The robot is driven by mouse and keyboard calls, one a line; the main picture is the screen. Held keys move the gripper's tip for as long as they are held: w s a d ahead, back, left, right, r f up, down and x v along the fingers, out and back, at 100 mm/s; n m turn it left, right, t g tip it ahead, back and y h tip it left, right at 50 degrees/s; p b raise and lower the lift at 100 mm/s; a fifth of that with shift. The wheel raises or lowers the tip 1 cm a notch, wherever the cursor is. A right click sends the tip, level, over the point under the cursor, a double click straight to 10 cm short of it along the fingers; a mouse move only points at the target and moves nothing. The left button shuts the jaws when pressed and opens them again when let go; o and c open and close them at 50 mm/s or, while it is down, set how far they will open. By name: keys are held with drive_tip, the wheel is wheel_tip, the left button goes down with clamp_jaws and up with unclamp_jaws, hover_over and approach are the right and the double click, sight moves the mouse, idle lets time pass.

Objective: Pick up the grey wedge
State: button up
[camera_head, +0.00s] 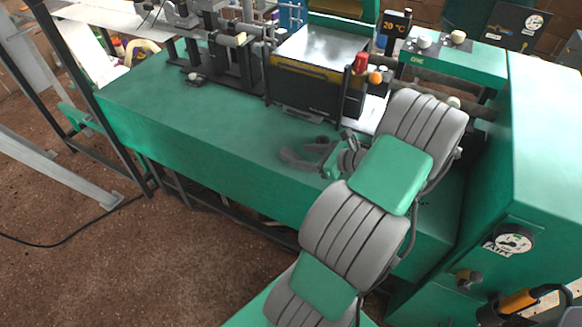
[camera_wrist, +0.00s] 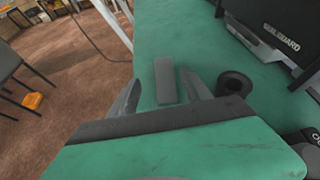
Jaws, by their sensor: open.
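The grey wedge (camera_wrist: 165,81) shows in the wrist view as a narrow grey block on the green bench top (camera_wrist: 165,30). My gripper (camera_wrist: 160,80) is open, with one finger on each side of the wedge in the picture. The right finger appears close to the wedge; a strip of green shows between the left finger and it. I cannot tell the height of the fingers above the bench. In the head view, my gripper (camera_head: 308,152) is low over the bench, and I cannot clearly make out the wedge there.
A dark round ring-like part (camera_wrist: 235,83) lies just right of my right finger. A black machine housing (camera_wrist: 275,32) stands at the upper right of the wrist view. In the head view, the bench left of my gripper is clear (camera_head: 190,115). A green cabinet (camera_head: 545,130) stands at the right.

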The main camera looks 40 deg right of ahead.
sight(290, 154)
drive_tip(key=shift+s+d+f+m, duration=0.25)
drive_tip(key=shift+d+m, duration=0.15)
drive_tip(key=shift+m, duration=0.1)
drive_tip(key=x, duration=0.7)
drive_tip(key=shift+w+a+r, duration=0.1)
drive_tip(key=shift+w+r, duration=0.1)
drive_tip(key=shift+w, duration=0.2)
drive_tip(key=shift+c, duration=0.4)
clamp_jaws()
